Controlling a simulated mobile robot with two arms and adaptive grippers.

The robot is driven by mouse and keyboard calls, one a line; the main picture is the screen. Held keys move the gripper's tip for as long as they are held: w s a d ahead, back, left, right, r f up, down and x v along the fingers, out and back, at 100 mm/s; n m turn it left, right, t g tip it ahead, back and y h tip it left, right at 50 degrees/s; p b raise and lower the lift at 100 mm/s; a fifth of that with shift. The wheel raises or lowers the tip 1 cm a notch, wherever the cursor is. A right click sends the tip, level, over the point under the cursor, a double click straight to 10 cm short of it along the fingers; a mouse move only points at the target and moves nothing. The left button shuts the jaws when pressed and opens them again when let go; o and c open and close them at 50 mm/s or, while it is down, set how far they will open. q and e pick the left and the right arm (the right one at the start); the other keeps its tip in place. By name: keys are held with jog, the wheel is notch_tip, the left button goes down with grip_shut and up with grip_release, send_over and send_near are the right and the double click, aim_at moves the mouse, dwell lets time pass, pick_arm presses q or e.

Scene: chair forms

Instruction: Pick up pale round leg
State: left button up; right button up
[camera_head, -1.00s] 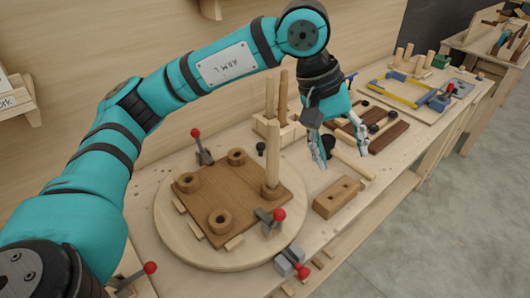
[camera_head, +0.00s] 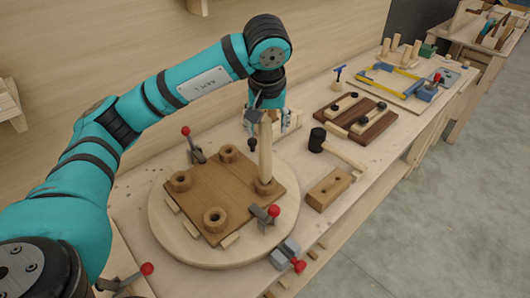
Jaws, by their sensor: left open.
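A pale round leg (camera_head: 265,152) stands upright in one of the round sockets of the brown square seat board (camera_head: 208,192). The other sockets on the board are empty. My left gripper (camera_head: 268,126) points down, open, around or just behind the leg's upper part. I cannot tell whether its fingers touch any leg. The wooden holder block (camera_head: 292,121) behind is mostly hidden by the gripper and the leg, and the legs in it cannot be made out. My right gripper is not in view.
The board lies on a round turntable (camera_head: 165,236) with red-knobbed clamps (camera_head: 266,213). A mallet (camera_head: 340,147), a wooden block (camera_head: 328,189) and dark boards (camera_head: 370,122) lie to the right. The wall is close behind.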

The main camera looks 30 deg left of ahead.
aim_at(265, 136)
pick_arm(q)
jog(key=shift+w+a+f, duration=0.1)
jog(key=shift+w+f, duration=0.1)
jog(key=shift+f, duration=0.35)
jog(key=shift+a+f+p, duration=0.15)
jog(key=shift+f+p, duration=0.15)
jog(key=shift+p, duration=0.15)
jog(key=p+x, duration=0.2)
jog(key=x, duration=0.1)
jog(key=shift+a+f, duration=0.25)
jog(key=shift+w+f, duration=0.25)
jog(key=shift+f, duration=0.25)
grip_shut()
